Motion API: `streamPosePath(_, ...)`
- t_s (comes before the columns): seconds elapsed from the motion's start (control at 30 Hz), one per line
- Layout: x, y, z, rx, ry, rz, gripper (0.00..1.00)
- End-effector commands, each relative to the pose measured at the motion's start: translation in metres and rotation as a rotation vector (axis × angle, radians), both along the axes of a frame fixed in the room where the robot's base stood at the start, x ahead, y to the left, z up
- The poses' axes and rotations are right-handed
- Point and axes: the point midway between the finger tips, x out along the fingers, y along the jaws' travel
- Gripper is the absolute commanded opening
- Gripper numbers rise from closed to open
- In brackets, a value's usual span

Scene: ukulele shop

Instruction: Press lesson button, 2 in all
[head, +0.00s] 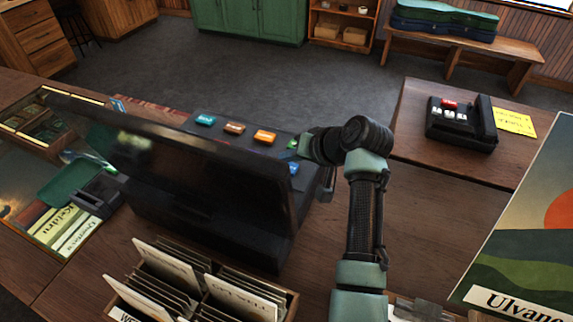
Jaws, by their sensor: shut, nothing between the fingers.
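A black register or terminal (218,190) stands on the counter, its screen back toward me. Coloured buttons show on its far side: a teal one (205,119), a brown one (234,127), an orange one (265,136), a green one (292,143) and a blue one (293,168). Their lettering is too small to read, so I cannot tell which is the lesson button. My gripper (326,184) is low at the right edge of this button panel, beside the green and blue buttons. It is shut and empty; its fingertips are partly hidden, and contact cannot be told.
A black device (461,124) with red and white keys sits on the right counter beside a yellow note (513,121). A wooden card box (200,285) stands in front of the terminal. A poster (530,230) is at right, a glass display case (40,185) at left.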

Motion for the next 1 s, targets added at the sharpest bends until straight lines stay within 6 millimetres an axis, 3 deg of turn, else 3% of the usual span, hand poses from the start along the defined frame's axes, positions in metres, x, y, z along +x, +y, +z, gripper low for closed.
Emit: streamPosePath(1.0,0.0,0.0,-0.0093,0.0,0.0,0.0,0.0)
